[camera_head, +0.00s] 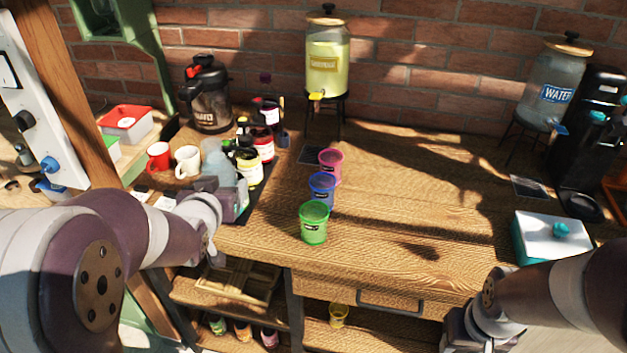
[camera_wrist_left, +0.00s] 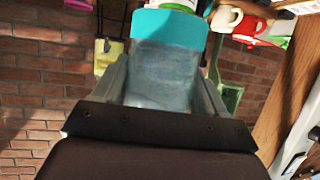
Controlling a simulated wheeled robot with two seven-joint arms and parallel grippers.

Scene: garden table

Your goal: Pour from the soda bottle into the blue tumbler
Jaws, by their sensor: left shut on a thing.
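The blue tumbler (camera_head: 322,189) stands upright on the wooden table, in a row between a pink tumbler (camera_head: 331,164) and a green tumbler (camera_head: 314,224). My left gripper (camera_head: 232,200) is left of the tumblers, near the table's front left. It is shut on the soda bottle (camera_head: 217,160), a clear bluish bottle. In the left wrist view the bottle (camera_wrist_left: 165,75) fills the space between the fingers and shows a teal band. Its mouth is not clear to see. My right gripper (camera_head: 468,332) is low at the front right, apart from the tumblers; its fingers are not clear.
Several syrup bottles (camera_head: 262,143) stand close behind the left gripper, with a white mug (camera_head: 188,161) and red mug (camera_head: 158,156) to the left. A lemonade dispenser (camera_head: 327,62) stands at the back. A teal box with white lid (camera_head: 552,238) is at right. The table's middle is clear.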

